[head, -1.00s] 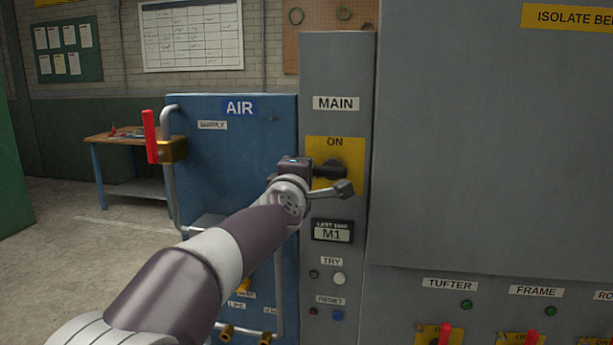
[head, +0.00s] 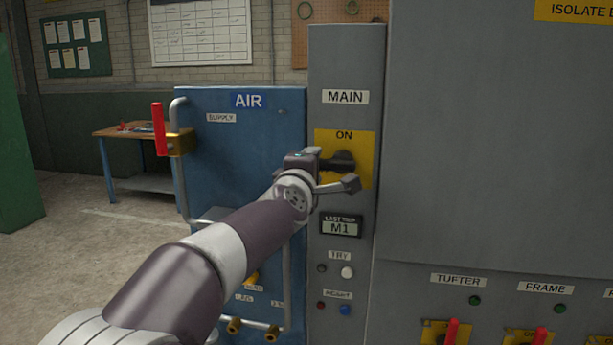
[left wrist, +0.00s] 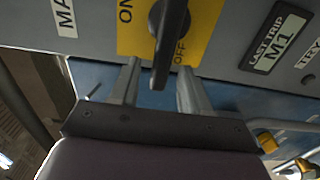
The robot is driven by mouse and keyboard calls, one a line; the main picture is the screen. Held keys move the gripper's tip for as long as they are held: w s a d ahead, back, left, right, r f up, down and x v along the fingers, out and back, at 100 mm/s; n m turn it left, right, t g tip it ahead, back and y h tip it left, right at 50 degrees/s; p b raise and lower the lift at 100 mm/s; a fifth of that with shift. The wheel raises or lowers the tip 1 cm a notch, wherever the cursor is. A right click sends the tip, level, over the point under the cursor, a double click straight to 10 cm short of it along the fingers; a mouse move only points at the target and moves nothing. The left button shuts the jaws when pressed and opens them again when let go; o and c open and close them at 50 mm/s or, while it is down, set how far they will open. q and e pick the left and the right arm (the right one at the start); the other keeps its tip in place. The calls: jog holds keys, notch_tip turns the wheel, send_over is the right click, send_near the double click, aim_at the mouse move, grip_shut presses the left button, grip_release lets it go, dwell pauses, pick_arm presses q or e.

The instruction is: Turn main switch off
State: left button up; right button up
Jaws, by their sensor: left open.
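The main switch has a black handle (head: 343,161) on a yellow plate (head: 361,141) under the MAIN label. In the left wrist view, the black handle (left wrist: 171,38) lies between the ON mark and the OFF mark on the yellow plate (left wrist: 205,25). In the head view it lies roughly level, with ON above it; OFF is hidden there. My left gripper (head: 330,170) is at the switch. In the left wrist view, its open fingers (left wrist: 158,78) stand on either side of the handle's end; I cannot tell whether they touch it. My right gripper is out of view.
Below the switch are the LAST TRIP display (head: 341,226) reading M1 and a white TRY button (head: 347,272). A blue AIR panel (head: 245,150) with a red lever (head: 158,129) and pipes stands left. A large grey cabinet (head: 490,130) stands right, with red-handled switches below.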

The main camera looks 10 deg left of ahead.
pick_arm(q)
jog(key=s+b, duration=0.1)
jog(key=s, duration=1.1)
jog(key=shift+a, duration=0.25)
jog(key=s+d+f+m+g+h+p, duration=0.1)
jog(key=s+f+m+g, duration=0.35)
jog(key=f, duration=0.75)
jog(key=s+d+f+m+g+h+p, duration=0.15)
jog(key=f+m+g, duration=0.35)
jog(key=f+m, duration=0.6)
jog(key=s+a+f+m+g+y+p, duration=0.1)
jog(key=s+a+f+g, duration=0.2)
jog(key=s+f, duration=0.4)
jog(key=s+a+f+m+g+y, duration=0.1)
jog(key=s+a+f+g+y, duration=0.1)
jog(key=s+a+f+g, duration=0.2)
jog(key=s+f, duration=0.3)
jog(key=s, duration=0.1)
jog(key=shift+a+f+p, duration=0.15)
jog(key=shift+p, duration=0.25)
